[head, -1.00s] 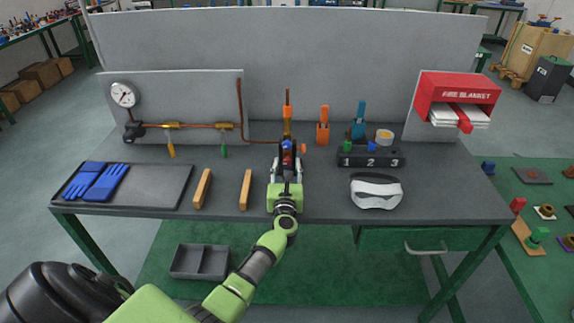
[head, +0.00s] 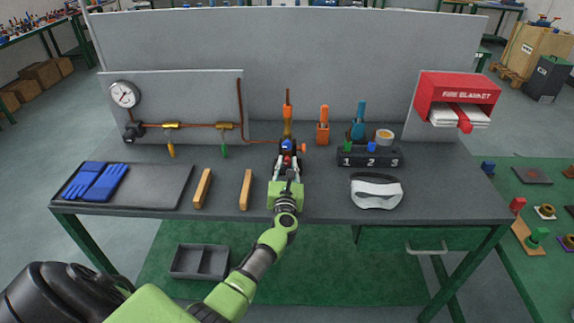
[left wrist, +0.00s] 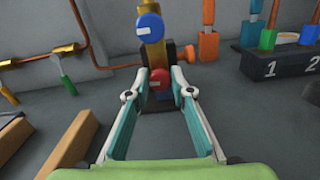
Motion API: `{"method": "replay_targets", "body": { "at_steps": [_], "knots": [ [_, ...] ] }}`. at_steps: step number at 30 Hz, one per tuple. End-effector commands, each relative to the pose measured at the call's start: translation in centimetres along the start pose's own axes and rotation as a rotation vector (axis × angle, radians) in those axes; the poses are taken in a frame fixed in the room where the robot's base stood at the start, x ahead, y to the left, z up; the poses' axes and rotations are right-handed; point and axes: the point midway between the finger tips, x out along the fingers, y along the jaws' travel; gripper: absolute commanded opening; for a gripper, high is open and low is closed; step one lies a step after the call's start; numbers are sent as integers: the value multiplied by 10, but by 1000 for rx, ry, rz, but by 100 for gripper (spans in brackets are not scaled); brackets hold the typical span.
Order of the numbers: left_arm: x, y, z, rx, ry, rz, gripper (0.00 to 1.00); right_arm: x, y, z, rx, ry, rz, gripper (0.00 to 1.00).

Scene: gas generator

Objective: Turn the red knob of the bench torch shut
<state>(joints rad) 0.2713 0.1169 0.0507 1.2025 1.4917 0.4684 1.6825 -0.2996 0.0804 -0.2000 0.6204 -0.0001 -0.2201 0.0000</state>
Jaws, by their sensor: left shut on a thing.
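The bench torch (left wrist: 151,52) stands upright at the middle of the bench. It has a brass body and a blue knob (left wrist: 149,27) above a red knob (left wrist: 159,80). My left gripper (left wrist: 160,78) has its two fingertips on either side of the red knob and is shut on it. A pale mark shows on the knob's face. In the head view my left arm reaches in from the front, and my left gripper (head: 288,164) hides most of the red knob. My right gripper is not in view.
A gauge (head: 124,94) and copper pipe with two valves run along the left back panel. An orange holder (head: 322,134) and a numbered black rack (head: 370,158) stand right of the torch. Wooden bars (head: 246,189) lie to the left, white goggles (head: 376,192) to the right.

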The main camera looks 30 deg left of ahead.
Motion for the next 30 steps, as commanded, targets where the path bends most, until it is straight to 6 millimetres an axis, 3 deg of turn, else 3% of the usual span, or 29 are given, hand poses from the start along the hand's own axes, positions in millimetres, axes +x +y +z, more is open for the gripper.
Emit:
{"method": "replay_targets", "body": {
  "at_steps": [30],
  "knots": [
    [0, -3, 0, 914, 1, -1, 0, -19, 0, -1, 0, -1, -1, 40]
  ]
}}
